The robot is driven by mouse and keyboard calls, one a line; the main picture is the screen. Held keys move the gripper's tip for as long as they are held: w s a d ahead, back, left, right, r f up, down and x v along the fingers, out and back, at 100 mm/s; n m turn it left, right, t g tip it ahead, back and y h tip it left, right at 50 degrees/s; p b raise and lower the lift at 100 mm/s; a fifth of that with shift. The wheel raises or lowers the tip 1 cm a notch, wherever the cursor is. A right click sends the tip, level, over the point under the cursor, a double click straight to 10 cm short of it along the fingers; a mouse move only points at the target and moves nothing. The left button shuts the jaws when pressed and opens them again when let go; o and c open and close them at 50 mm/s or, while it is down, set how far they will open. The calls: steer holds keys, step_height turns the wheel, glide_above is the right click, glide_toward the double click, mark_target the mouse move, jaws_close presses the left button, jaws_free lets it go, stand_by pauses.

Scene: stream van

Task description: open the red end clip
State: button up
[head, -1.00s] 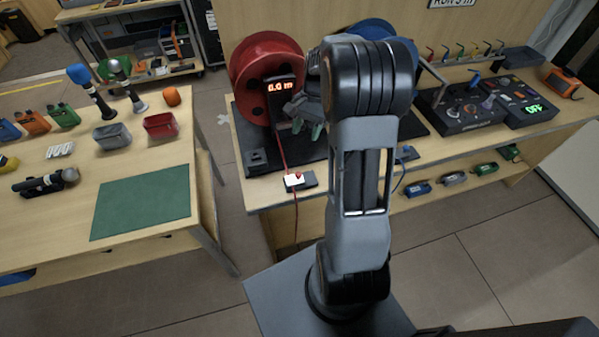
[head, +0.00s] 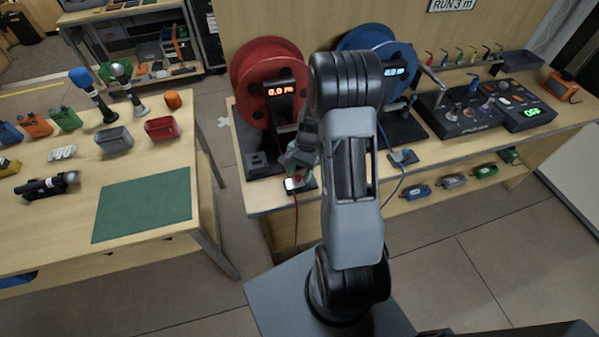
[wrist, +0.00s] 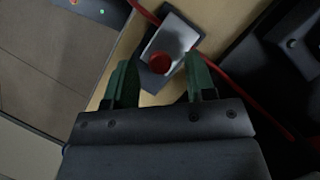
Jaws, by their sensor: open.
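The red end clip (wrist: 172,47) is a pale block with a round red knob on a dark base, near the bench's front edge. In the head view the end clip (head: 292,184) is partly covered by my gripper (head: 298,165). A red cable runs through it and hangs over the edge. In the wrist view my gripper (wrist: 160,82) is open, with green fingertips pointing at the clip and the red knob showing between them. I cannot tell whether the fingers touch the knob.
The red cable reel (head: 250,75) with its lit display stands behind the clip. The blue reel (head: 355,50) and a second clip (head: 403,157) with a blue cable are to the right. A table with a green mat (head: 143,204) is at the left.

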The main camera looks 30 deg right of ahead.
steer(key=shift+a+f, duration=0.1)
steer(key=shift+f, duration=0.1)
steer(key=shift+c, duration=0.3)
jaws_close()
